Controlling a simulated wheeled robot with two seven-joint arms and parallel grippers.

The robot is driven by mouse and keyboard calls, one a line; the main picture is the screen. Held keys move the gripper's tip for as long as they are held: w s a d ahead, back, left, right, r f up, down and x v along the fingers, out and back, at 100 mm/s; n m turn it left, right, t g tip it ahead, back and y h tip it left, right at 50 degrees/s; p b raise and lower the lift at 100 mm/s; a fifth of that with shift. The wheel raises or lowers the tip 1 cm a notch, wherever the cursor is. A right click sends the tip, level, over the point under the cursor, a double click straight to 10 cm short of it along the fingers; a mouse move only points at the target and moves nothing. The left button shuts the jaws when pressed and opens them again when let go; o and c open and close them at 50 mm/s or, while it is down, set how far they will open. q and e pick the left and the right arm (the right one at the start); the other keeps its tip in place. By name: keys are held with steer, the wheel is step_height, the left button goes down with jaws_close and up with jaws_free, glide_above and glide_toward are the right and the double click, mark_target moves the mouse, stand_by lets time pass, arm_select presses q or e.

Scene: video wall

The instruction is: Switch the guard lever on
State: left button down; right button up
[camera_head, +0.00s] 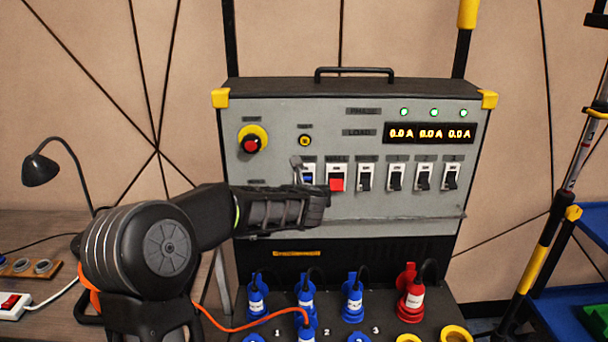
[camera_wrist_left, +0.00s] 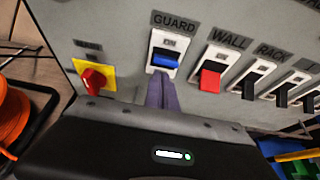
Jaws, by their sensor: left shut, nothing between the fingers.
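The guard lever is a blue rocker (camera_wrist_left: 165,62) in a white frame under the GUARD label (camera_wrist_left: 175,22) in the left wrist view. Its handle sits in the lower part of the frame, with a mark visible above it. In the head view a bit of blue (camera_head: 308,179) shows beside my fingers. My left gripper (camera_wrist_left: 161,80) is shut and empty, its fingertips just below the blue handle; whether they touch it I cannot tell. In the head view my left gripper (camera_head: 296,161) reaches the panel from the left. My right gripper is not in view.
The red WALL lever (camera_wrist_left: 210,81) is close on the right, then several black levers (camera_head: 396,177). A red knob on a yellow plate (camera_wrist_left: 93,79) is at the left. A red stop button (camera_head: 250,145) is higher up. Blue and red plugs (camera_head: 352,298) stand below the panel.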

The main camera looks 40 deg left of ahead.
arm_select(q)
steer(key=shift+r+p, duration=0.45)
steer(key=shift+p, duration=0.15)
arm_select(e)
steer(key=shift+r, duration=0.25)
